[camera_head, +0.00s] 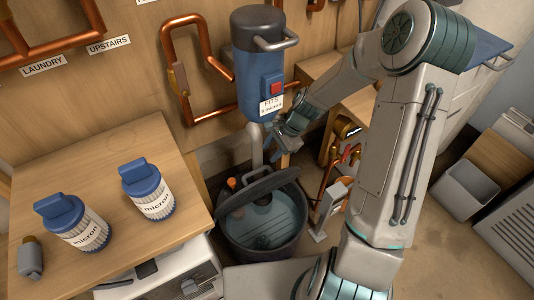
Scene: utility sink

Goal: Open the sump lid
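The sump (262,247) is a dark round tub standing on the floor at the middle of the view, with water showing inside. Its dark round lid (240,194) is tilted up along the back of the tub, so the front of the opening is uncovered. A small handle shows on the lid's upper side. My gripper (284,143) is above and behind the lid, beside a pipe and below the blue filter housing. It looks apart from the lid. Its fingers are small and partly hidden, so their opening is unclear.
A blue filter housing (258,75) with a red button hangs over the sump. Two blue-capped micron filters (73,223) (148,190) stand on the wooden bench (110,165) at left. A grey bin (466,188) stands at right.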

